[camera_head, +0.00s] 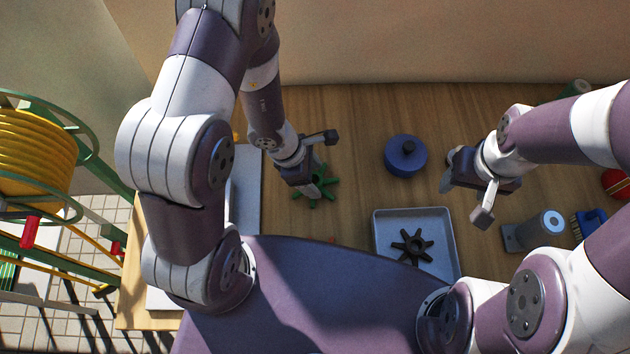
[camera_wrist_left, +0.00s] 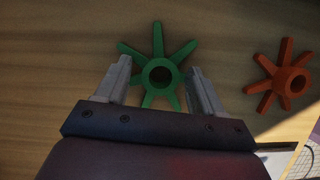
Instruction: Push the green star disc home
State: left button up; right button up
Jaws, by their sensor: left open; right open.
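The green star disc (camera_head: 327,183) lies on the wooden table, partly hidden under my left gripper (camera_head: 322,166) in the head view. In the left wrist view the green star disc (camera_wrist_left: 157,72) shows several arms around a hub with a dark hole. My left gripper (camera_wrist_left: 160,85) is open, with one finger on each side of the disc's hub. I cannot tell whether the fingers touch it. My right gripper (camera_head: 464,200) is open and empty, above the table to the right of the blue round object.
An orange star disc (camera_wrist_left: 290,82) lies beside the green one. A blue round object with a dark knob (camera_head: 406,158) stands mid-table. A grey tray (camera_head: 447,222) holds a dark star disc (camera_head: 412,246). A grey cylinder on a bracket (camera_head: 536,230) and a blue brush (camera_head: 590,222) stand at right.

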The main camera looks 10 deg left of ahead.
pick_arm(q)
jog(key=shift+a, duration=0.1)
jog(key=shift+s+a+r, duration=0.1)
jog(key=c, duration=1)
jog(key=shift+c, duration=1.3)
jog(key=shift+r, duration=0.1)
